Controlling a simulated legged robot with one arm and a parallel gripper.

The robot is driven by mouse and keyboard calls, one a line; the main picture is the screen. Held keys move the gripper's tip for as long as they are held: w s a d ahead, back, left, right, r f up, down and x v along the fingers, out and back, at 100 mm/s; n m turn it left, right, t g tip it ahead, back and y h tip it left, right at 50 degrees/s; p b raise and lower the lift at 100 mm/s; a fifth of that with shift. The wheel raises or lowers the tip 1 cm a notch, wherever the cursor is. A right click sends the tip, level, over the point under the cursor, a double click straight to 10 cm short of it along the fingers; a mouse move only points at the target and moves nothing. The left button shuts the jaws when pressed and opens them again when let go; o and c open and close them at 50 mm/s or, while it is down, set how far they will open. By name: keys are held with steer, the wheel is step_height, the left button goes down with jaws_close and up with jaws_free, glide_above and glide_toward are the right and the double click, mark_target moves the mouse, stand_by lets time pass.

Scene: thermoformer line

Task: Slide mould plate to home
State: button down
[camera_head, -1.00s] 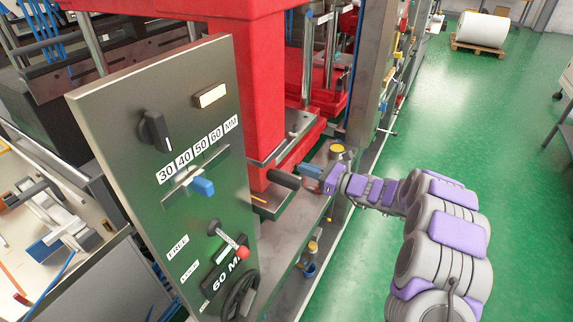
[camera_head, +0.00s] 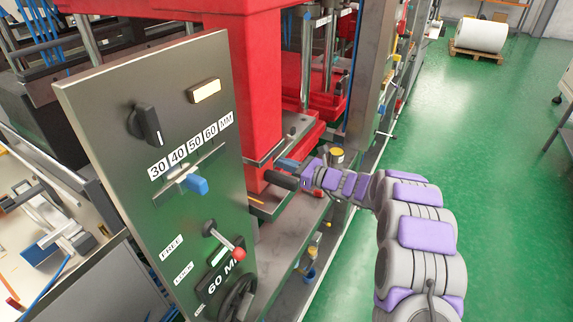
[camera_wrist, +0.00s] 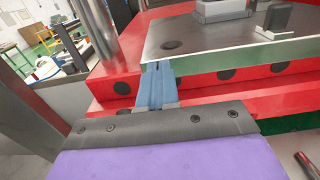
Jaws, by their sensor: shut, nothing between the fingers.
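The mould plate appears to be the flat steel plate (camera_wrist: 215,35) in the wrist view, on a red press bed (camera_wrist: 215,82). In the head view a steel plate (camera_head: 291,135) shows beside the red press column. My gripper (camera_wrist: 157,68) has its blue fingers together and empty. The fingertips are close to the plate's near edge in the wrist view; I cannot tell whether they touch it. In the head view my gripper (camera_head: 287,163) is right of the red column. A dark rounded grip (camera_head: 280,181) lies just below the fingers.
A control panel (camera_head: 105,100) with a 30–60 mm scale, a blue slider (camera_head: 193,184) and a red-knobbed lever (camera_head: 238,254) stands left of my arm. A steel post (camera_wrist: 92,28) rises left of the fingers.

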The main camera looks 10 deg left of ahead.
mark_target(275, 157)
steer(key=x, duration=0.1)
steer(key=p+x, duration=0.2)
steer(key=shift+a+r, duration=0.15)
steer(key=shift+r, duration=0.15)
steer(key=shift+w+a+f, duration=0.1)
steer(key=shift+a, duration=0.35)
steer(key=shift+d, duration=0.1)
steer(key=shift+w+f, duration=0.1)
steer(key=shift+d+f+p, duration=0.1)
steer(key=shift+d+p, duration=0.25)
steer(key=shift+d, duration=0.05)
steer(key=p+v, duration=0.2)
steer(key=v, duration=1.1)
